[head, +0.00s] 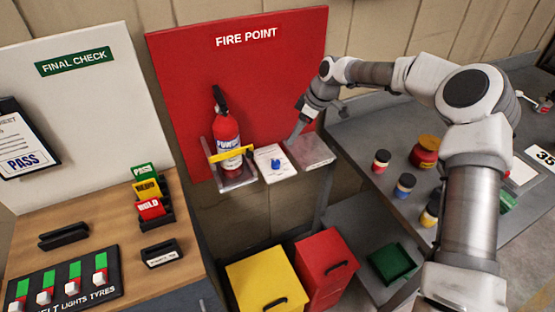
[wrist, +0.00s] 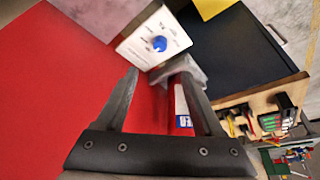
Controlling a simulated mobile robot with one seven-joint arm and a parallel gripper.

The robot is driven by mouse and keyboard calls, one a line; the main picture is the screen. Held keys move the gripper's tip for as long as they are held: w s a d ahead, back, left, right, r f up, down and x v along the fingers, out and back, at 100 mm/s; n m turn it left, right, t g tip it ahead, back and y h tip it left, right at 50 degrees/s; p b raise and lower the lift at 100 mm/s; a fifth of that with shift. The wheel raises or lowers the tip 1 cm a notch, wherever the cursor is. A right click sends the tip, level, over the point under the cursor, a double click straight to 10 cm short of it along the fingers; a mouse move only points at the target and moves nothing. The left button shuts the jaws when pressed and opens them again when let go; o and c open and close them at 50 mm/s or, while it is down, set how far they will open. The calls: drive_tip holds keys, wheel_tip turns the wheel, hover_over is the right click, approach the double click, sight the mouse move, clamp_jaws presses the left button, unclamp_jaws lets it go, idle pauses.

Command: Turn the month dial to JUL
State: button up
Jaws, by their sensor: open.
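The month dial is a small blue knob (head: 275,163) on a white card (head: 268,152) on a small shelf of the red fire point board. In the wrist view the blue knob (wrist: 160,43) and its white card (wrist: 140,48) lie beyond the fingertips, slightly tilted. The month marks are too small to read, so I cannot tell where the dial points. My gripper (head: 295,135) is above and right of the dial in the head view. In the wrist view my gripper (wrist: 160,73) is open, with nothing held and the dial apart from it.
A red fire extinguisher (head: 227,130) stands in a clear holder with a yellow strap, left of the dial. A greyish-pink slab (head: 311,150) sits right of it. Yellow (head: 268,280) and red (head: 326,268) bins stand below. A grey bench (head: 365,130) with jars is at right.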

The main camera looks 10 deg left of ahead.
sight(276, 162)
drive_tip(key=p+x, duration=0.1)
drive_tip(key=x, duration=1.4)
drive_tip(key=shift+d+p, duration=0.1)
drive_tip(key=shift+p, duration=0.25)
clamp_jaws()
